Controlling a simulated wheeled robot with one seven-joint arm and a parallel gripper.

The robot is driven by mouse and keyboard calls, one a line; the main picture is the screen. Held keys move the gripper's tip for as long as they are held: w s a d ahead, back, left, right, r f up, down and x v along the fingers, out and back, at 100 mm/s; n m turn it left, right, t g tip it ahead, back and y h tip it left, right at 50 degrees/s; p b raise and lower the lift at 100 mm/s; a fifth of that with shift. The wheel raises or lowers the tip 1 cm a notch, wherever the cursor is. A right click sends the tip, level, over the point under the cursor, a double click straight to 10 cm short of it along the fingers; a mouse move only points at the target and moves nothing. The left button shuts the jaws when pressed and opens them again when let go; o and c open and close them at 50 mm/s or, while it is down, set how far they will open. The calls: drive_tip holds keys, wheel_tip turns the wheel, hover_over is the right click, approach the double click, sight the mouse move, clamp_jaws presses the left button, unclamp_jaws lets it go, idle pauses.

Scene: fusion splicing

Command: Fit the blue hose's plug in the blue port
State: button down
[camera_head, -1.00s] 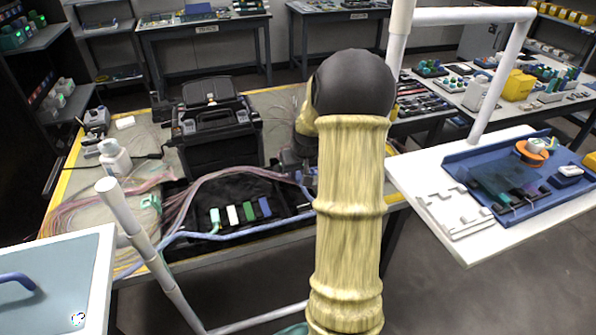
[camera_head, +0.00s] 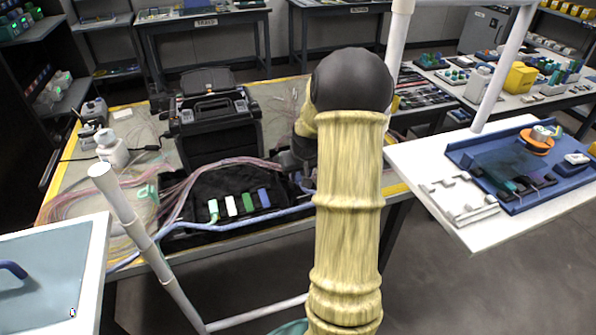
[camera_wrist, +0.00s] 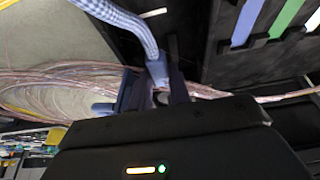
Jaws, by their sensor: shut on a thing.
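The blue port (camera_head: 264,198) is the rightmost of a row of coloured blocks on the black mat in the head view. It also shows at the top of the wrist view (camera_wrist: 248,22). The light blue hose (camera_head: 235,222) runs along the table's front edge towards my gripper. In the wrist view the braided hose (camera_wrist: 122,18) comes down to its plug (camera_wrist: 158,72) between the fingers. My gripper (camera_wrist: 155,92) is shut on the plug, apart from the blue port and to its left in that view. My arm partly hides the gripper in the head view.
Green (camera_head: 248,203), white (camera_head: 231,206) and teal (camera_head: 213,210) blocks stand left of the blue port. A black splicer case (camera_head: 215,135) stands behind the mat. Loose pinkish fibres (camera_head: 85,200) lie at left. A white side table (camera_head: 430,160) bears a blue tray (camera_head: 540,195).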

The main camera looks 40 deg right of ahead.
drive_tip(key=shift+f+b, duration=0.35)
drive_tip(key=shift+f, duration=0.6)
idle(1.0)
drive_tip(key=c, duration=1.2)
unclamp_jaws()
drive_tip(key=shift+c, duration=0.2)
drive_tip(key=shift+s, duration=0.1)
drive_tip(key=shift+d+r, duration=0.1)
drive_tip(key=shift+s+r, duration=0.1)
drive_tip(key=shift+r, duration=0.1)
drive_tip(key=a+p+v, duration=0.1)
drive_tip(key=p+v, duration=0.1)
drive_tip(key=v, duration=1.5)
